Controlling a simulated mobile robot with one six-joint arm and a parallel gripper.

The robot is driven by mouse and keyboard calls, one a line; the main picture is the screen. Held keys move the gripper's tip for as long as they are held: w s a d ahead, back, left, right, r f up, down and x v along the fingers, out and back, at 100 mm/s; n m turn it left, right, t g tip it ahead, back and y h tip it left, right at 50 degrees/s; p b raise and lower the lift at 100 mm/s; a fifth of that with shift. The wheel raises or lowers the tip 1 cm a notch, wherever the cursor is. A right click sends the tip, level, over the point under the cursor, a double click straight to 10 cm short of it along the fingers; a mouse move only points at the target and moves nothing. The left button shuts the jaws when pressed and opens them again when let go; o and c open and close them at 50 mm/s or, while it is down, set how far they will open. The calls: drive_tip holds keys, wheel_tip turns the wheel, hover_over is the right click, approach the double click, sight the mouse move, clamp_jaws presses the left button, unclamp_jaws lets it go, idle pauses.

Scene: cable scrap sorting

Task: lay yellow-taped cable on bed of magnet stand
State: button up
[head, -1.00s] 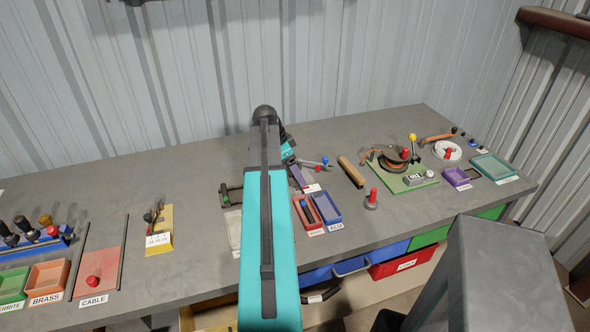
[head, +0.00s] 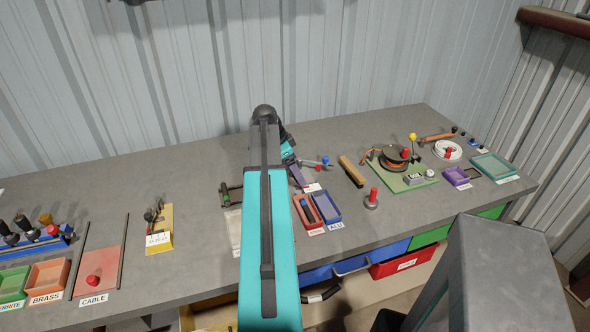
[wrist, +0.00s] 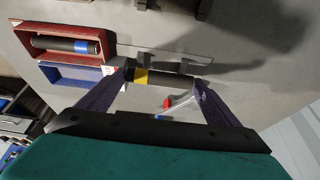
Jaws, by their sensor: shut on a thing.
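My gripper (wrist: 162,82) has two purple fingers shut on a dark cable with a yellow tape band (wrist: 141,77). The cable spans between the fingertips in the wrist view, over the grey bench. In the head view my gripper (head: 297,175) is partly hidden behind my teal arm, and the held cable cannot be made out. A small lever device with a blue and a red end (head: 322,162) is close to the right of my gripper; its red part (wrist: 167,103) shows below the cable in the wrist view. I cannot tell whether this is the magnet stand.
A red tray (wrist: 109,38) holds a dark cable with a blue band (wrist: 80,46); a blue tray (wrist: 60,80) is beside it. A wooden block (head: 351,170), a red-topped weight (head: 372,199) and a green board with a reel (head: 411,185) stand to the right. The bench behind is clear.

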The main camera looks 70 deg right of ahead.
drive_tip(key=shift+a+f+b, duration=0.2)
drive_tip(key=shift+f+b, duration=0.05)
drive_tip(key=shift+f, duration=0.25)
drive_tip(key=shift+a+f+b, duration=0.15)
drive_tip(key=shift+f+b, duration=0.05)
drive_tip(key=shift+f, duration=0.3)
drive_tip(key=o, duration=0.9)
drive_tip(key=shift+d+r+p, duration=0.25)
drive_tip(key=shift+r+p, duration=0.5)
drive_tip(key=shift+r, duration=0.4)
drive_tip(key=shift+w+d+r+p, duration=0.1)
drive_tip(key=shift+r+p, duration=0.5)
drive_tip(key=shift+r, duration=0.65)
drive_tip(key=shift+w+r+p, duration=0.1)
drive_tip(key=shift+r+p, duration=0.45)
drive_tip(key=shift+r, duration=0.7)
